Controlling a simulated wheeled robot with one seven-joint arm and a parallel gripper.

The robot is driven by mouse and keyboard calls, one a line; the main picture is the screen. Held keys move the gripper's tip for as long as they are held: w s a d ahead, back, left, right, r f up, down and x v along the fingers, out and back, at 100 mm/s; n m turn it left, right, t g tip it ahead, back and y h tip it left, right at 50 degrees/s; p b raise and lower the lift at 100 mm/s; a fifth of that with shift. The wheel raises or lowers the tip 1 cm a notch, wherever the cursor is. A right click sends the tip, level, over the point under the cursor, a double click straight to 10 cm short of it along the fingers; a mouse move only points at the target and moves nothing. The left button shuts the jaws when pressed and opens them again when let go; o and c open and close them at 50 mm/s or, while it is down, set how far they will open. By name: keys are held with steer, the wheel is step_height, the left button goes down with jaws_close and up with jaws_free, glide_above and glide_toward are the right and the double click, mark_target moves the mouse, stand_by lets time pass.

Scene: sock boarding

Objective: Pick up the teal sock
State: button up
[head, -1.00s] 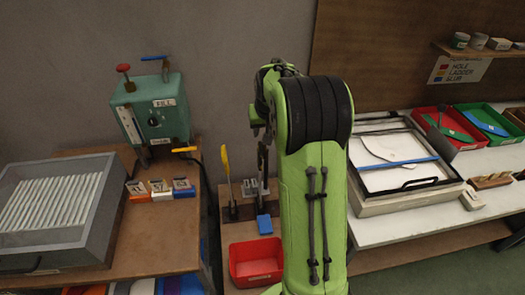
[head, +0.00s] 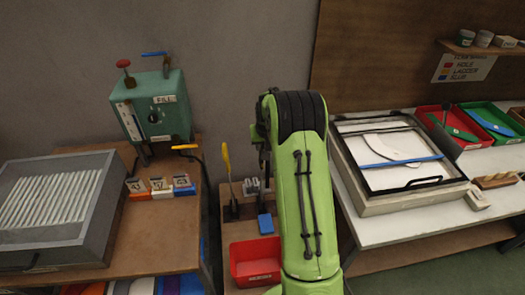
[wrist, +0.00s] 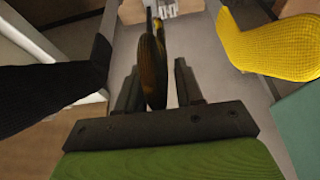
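No teal sock can be made out for certain. A flat teal patch (wrist: 300,125) is cut off at the lower right edge of the wrist view, and I cannot tell what it is. My gripper (wrist: 158,75) is open in the wrist view, its two dark fingers apart. A dark, brown-streaked upright thing (wrist: 153,65) shows between the fingers, with a gap on each side. A yellow knitted piece (wrist: 268,45) is at the right, and a black knitted piece (wrist: 45,90) at the left. In the head view my green arm hides the gripper.
A teal machine (head: 152,112) stands on the left table beside a grey tray of white rods (head: 95,240). A red bin (head: 255,275) is on the low middle shelf. A framed white tray (head: 385,180) and red and green bins (head: 448,140) are on the right table.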

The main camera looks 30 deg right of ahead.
steer(key=c, duration=0.5)
steer(key=shift+c, duration=0.2)
step_height(320, 180, up, 10)
steer(key=shift+r+p, duration=0.15)
steer(key=shift+p, duration=0.85)
step_height(320, 180, up, 10)
steer(key=p, duration=0.8)
steer(key=shift+r, duration=0.15)
